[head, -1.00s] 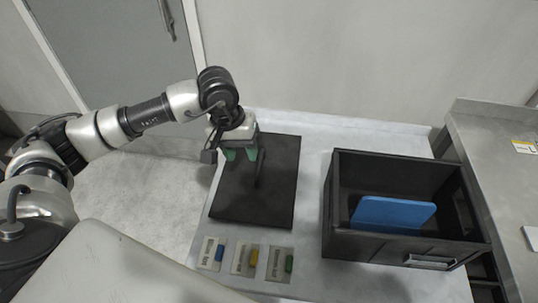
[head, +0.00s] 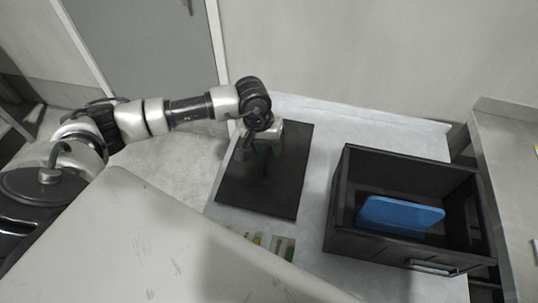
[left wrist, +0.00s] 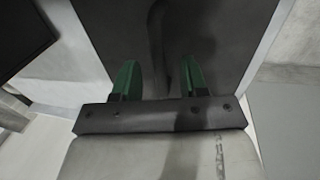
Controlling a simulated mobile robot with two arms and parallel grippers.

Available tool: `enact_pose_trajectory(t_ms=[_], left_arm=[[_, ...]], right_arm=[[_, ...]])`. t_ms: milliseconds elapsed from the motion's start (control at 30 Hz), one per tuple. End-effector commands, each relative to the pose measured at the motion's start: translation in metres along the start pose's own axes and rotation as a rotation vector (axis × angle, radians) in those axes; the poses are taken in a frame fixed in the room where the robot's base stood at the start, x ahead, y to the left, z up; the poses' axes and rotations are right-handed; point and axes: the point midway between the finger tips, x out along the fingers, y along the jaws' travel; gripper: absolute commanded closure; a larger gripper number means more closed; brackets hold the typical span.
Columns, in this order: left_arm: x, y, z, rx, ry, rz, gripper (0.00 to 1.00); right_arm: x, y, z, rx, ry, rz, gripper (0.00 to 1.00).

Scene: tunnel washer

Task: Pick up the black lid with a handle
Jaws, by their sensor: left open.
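The black lid (head: 285,187) is a flat dark rectangle lying on the light table. Its handle (left wrist: 158,45) is a dark bar that shows in the left wrist view between and beyond the fingers. My left gripper (head: 266,150) is over the far half of the lid in the head view. Its two green fingers (left wrist: 160,78) are apart in the left wrist view, one on each side of the handle's line. I cannot tell whether they touch the lid. My right gripper is not in view.
A black crate (head: 340,215) with a blue board (head: 400,215) inside stands right of the lid. Small labelled cards (head: 282,248) lie in front of the lid, partly hidden. A metal counter (head: 505,150) is at the far right. A wall rises behind the table.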

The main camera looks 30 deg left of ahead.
Motion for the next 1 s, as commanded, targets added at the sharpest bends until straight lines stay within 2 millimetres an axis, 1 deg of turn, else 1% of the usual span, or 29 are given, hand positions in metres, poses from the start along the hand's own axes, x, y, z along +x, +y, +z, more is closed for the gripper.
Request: enact_pose_trajectory(t_ms=[33, 100, 167, 400, 433, 467, 700, 1000], left_arm=[[0.006, 0.001, 0.001, -0.001, -0.004, 0.0, 0.57], [0.015, 0.001, 0.001, 0.0, -0.003, 0.001, 0.57], [0.019, 0.001, 0.0, 0.0, -0.002, 0.0, 0.57], [0.022, 0.0, 0.0, 0.001, 0.0, 0.001, 0.57], [0.022, 0.0, 0.0, 0.001, 0.0, 0.001, 0.58], [0.022, 0.0, 0.0, 0.001, 0.0, 0.001, 0.63], [0.022, 0.0, 0.0, 0.001, 0.0, 0.001, 0.99], [0.021, 0.0, 0.0, 0.001, 0.001, 0.001, 1.0]], right_arm=[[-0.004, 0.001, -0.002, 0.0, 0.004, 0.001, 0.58], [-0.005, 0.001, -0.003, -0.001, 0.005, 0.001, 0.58], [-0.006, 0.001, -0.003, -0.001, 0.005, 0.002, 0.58], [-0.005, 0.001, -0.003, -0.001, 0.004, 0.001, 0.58], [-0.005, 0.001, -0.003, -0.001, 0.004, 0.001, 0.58], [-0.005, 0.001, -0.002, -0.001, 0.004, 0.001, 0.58], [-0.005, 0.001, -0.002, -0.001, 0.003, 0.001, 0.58], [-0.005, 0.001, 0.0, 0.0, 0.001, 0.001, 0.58]])
